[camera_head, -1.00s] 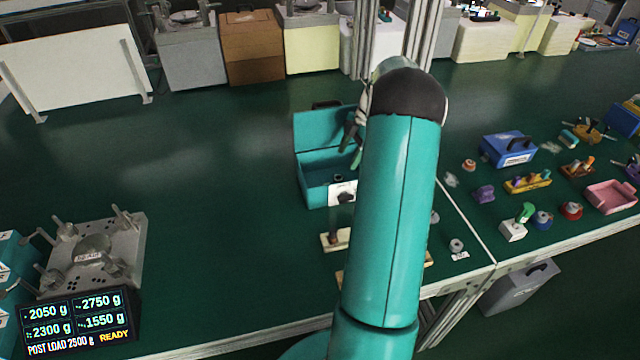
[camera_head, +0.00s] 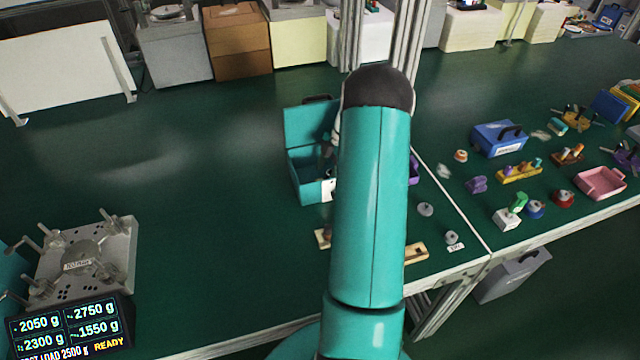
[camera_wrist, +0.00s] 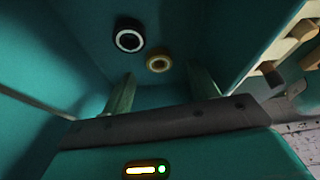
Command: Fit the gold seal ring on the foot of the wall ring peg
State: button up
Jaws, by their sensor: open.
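The gold seal ring (camera_wrist: 150,66) lies inside the open teal box, whose lid (camera_head: 308,126) is raised in the head view. In the head view my arm hides most of the gripper and part of the box. I cannot tell which thing is the wall ring peg.
Wooden blocks (camera_head: 415,252) lie near the table's front edge, partly behind my arm. A grey fixture plate (camera_head: 112,262) stands at left. A blue case (camera_head: 498,138), a pink tray (camera_head: 600,183) and several small parts lie at right.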

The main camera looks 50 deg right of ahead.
jog(key=shift+x, duration=1.55)
jog(key=c, duration=1)
jog(key=shift+c, duration=0.4)
jog(key=shift+r, duration=0.15)
